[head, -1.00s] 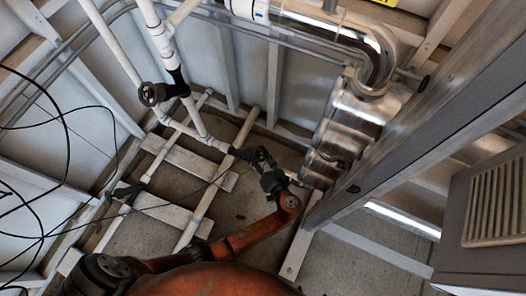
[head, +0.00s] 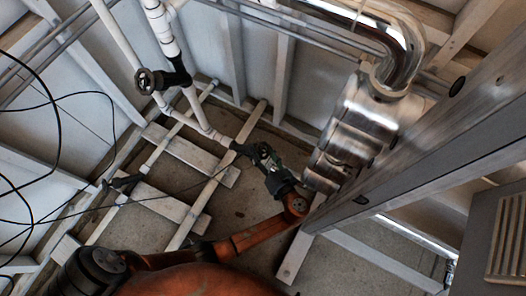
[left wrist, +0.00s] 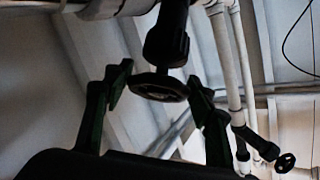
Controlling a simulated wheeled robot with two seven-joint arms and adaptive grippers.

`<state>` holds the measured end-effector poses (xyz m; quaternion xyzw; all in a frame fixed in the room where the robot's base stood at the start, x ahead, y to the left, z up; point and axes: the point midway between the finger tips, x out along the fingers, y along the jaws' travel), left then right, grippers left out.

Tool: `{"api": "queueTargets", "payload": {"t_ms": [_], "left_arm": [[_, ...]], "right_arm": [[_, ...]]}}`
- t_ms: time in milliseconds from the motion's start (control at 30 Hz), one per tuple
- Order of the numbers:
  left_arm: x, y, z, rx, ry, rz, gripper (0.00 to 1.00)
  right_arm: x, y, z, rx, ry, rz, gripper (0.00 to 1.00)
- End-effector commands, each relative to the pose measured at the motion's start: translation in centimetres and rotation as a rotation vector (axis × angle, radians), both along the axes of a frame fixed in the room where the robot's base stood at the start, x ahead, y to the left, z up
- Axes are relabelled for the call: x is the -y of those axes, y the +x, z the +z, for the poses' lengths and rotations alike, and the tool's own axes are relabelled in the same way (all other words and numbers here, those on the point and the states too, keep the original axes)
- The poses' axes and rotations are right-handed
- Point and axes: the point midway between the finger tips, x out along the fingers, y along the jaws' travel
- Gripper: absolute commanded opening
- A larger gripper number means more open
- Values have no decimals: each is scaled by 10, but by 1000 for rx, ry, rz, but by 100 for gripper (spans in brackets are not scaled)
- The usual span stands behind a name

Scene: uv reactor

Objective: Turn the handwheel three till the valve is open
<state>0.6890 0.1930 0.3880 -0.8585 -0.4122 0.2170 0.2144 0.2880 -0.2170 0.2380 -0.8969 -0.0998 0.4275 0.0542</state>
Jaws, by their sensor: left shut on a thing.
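My left gripper (head: 265,158) reaches a dark valve (head: 241,148) on the white pipe in the middle of the head view. In the left wrist view, a dark round handwheel (left wrist: 160,87) hangs below its valve body (left wrist: 167,38). The fingers of my left gripper (left wrist: 159,90) stand on both sides of its rim and are shut on it. In the head view the gripper largely hides this wheel. I see no number on it, and cannot tell how far the valve is open. My right gripper is not in view.
Another black handwheel (head: 148,80) sits on the upright white pipe at upper left. A further dark valve (head: 124,182) is at lower left. A shiny metal cylinder (head: 350,130) and a grey beam (head: 420,150) stand close right of my gripper. Black cables (head: 58,130) hang at left.

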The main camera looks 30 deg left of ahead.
Motion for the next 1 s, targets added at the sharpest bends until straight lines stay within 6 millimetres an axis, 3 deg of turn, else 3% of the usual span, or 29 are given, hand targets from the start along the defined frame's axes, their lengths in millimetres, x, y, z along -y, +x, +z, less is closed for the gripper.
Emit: {"api": "queueTargets", "payload": {"t_ms": [267,600,767,1000], "left_arm": [[0,1,1,2,1,-1,69],[0,0,5,1,0,0,69],[0,0,27,4,-3,0,69],[1,1,75,9,-2,0,69]], "right_arm": [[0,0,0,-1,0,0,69],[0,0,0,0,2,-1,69],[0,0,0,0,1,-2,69],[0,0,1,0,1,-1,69]]}}
